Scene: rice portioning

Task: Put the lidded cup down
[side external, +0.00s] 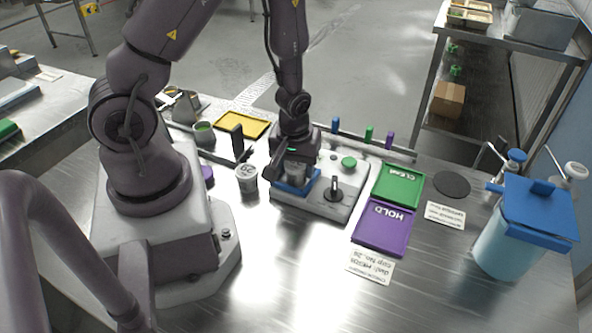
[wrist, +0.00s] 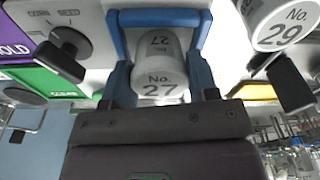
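The lidded cup (wrist: 160,72) is pale and marked 27. It sits between the fingers of my gripper (wrist: 162,88) in the wrist view. The fingers flank it closely on both sides and appear to touch it. In the side view my gripper (side external: 297,160) points down at the grey control unit (side external: 325,200), with the cup (side external: 297,171) low between its fingers. The cup is at the unit's blue square frame (side external: 284,187), which surrounds it on several sides in the wrist view. Whether its base touches the surface inside is hidden.
A cup marked 29 (side external: 246,179) stands just left of the unit and shows in the wrist view (wrist: 284,24). A black knob (side external: 336,191) and green button (side external: 349,162) rise from the unit. Green CLEAR (side external: 398,186) and purple HOLD (side external: 382,230) trays lie right. The front table is clear.

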